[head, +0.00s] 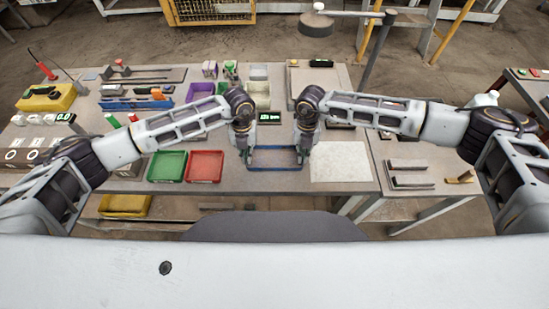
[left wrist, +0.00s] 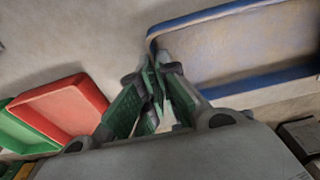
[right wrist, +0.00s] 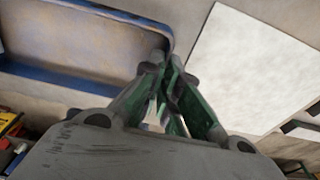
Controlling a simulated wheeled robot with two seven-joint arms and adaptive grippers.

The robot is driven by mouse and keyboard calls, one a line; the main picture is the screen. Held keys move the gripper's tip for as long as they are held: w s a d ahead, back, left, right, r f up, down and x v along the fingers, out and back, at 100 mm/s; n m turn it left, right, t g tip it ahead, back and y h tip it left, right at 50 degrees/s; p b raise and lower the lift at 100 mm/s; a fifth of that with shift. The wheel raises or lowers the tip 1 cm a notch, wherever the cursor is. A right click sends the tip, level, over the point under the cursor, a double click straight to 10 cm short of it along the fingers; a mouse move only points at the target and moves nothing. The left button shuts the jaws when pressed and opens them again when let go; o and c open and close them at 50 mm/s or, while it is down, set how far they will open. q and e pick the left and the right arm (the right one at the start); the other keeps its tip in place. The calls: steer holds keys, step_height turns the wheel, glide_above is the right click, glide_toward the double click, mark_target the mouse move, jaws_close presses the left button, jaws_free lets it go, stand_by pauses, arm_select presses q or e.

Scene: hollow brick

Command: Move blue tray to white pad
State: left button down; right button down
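The blue tray (head: 275,166) is a shallow rectangle with a blue rim, near the table's front edge at the centre. Its rim also shows in the left wrist view (left wrist: 215,12) and the right wrist view (right wrist: 60,83). My left gripper (head: 245,154) is at its left end, fingers closed on the end wall (left wrist: 155,78). My right gripper (head: 302,154) is closed the same way on its right end wall (right wrist: 163,68). The tray looks level; I cannot tell whether it touches the table. The white pad (head: 340,162) lies bare, just right of the tray.
A red tray (head: 205,166) and a green tray (head: 167,166) lie left of the blue tray. A small display (head: 269,117) stands behind it. Dark metal brackets (head: 410,182) lie right of the pad. Purple and other bins stand farther back.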

arm_select(q)
steer(key=shift+r, duration=0.2)
arm_select(e)
steer(key=shift+r, duration=0.2)
